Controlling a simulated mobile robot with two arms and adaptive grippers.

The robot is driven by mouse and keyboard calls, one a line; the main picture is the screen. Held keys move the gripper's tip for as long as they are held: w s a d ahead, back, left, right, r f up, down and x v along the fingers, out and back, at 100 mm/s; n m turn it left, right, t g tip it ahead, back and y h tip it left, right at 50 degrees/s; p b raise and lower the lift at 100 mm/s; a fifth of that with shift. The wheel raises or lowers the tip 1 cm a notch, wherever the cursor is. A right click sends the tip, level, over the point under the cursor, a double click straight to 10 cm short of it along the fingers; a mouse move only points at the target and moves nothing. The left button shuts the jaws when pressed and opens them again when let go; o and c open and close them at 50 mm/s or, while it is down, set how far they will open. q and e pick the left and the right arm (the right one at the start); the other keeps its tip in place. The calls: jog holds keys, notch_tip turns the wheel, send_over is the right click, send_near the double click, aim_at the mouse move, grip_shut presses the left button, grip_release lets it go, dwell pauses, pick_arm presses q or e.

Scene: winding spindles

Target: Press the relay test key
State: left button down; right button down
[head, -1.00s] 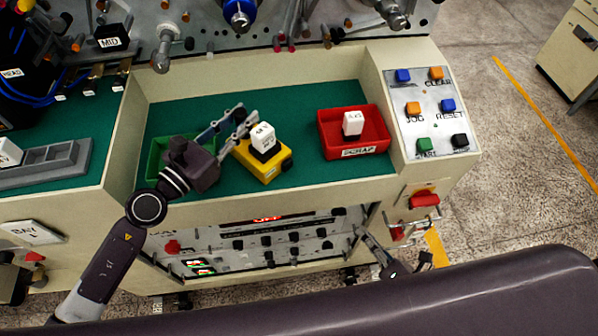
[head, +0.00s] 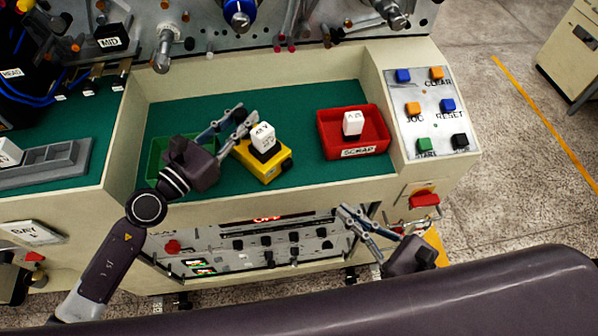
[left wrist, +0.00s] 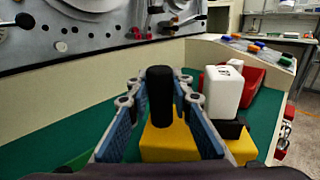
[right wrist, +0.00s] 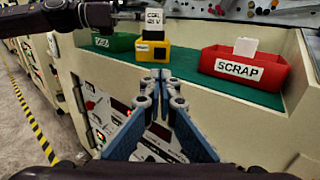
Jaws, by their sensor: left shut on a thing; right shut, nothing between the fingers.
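The yellow relay tester (head: 270,172) stands on the green work surface. A white relay (head: 263,137) sits upright in its black socket; the relay also shows in the left wrist view (left wrist: 222,92). A black upright key (left wrist: 160,90) rises from the yellow body between the fingers of my left gripper (left wrist: 157,84), which is shut on it. In the head view this gripper (head: 247,122) hides the key. My right gripper (head: 343,209) is shut and empty, in front of the bench below the work surface. The tester shows beyond it in the right wrist view (right wrist: 152,54).
A red SCRAP bin (head: 331,146) holding a white relay stands to the right. A green tray (head: 153,165) is left, partly behind my left gripper. A button panel (head: 425,125) is at the bench's right. A lower panel (head: 215,262) with knobs lies below the front edge.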

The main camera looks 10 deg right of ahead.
aim_at(289, 167)
pick_arm(q)
jog(key=shift+s+d+f, duration=0.1)
jog(key=shift+s+f, duration=0.05)
jog(key=shift+f, duration=0.15)
pick_arm(e)
jog(key=x, duration=1.4)
pick_arm(q)
jog(key=shift+s+d, duration=0.1)
jog(key=shift+s, duration=0.05)
pick_arm(e)
jog(key=shift+x, duration=0.9)
pick_arm(q)
jog(key=shift+r, duration=0.1)
pick_arm(e)
jog(key=v, duration=1.4)
